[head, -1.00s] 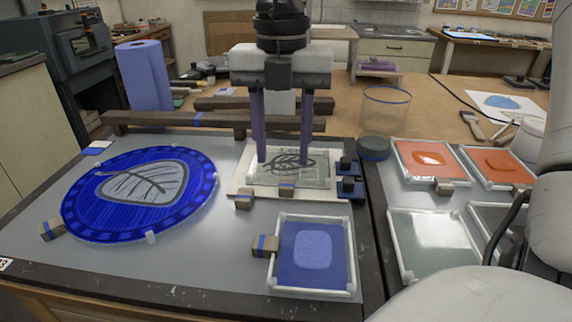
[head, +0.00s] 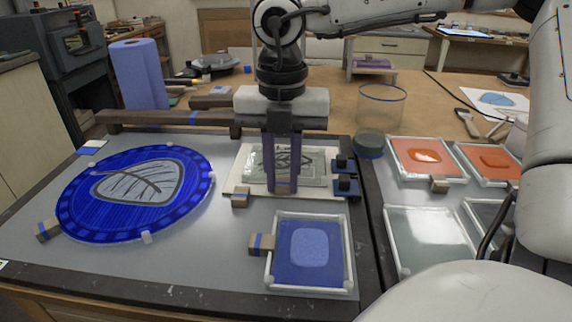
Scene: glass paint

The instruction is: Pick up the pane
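The clear pane (head: 314,167), with a dark leaf drawing on it, is at the centre of the work board. It lies on or just above a pale backing board (head: 237,184); I cannot tell whether there is a gap. My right gripper (head: 283,188) points straight down at the pane's front edge. Its purple fingers are drawn close together where the pane's small wooden tab was seen, and they hide the tab and part of the leaf drawing. My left gripper is not in view.
A round blue leaf panel (head: 137,193) lies at left and a framed blue pane (head: 310,251) in front. Dark blue clamps (head: 345,186) stand close at the right. A wooden bar (head: 160,118) runs behind.

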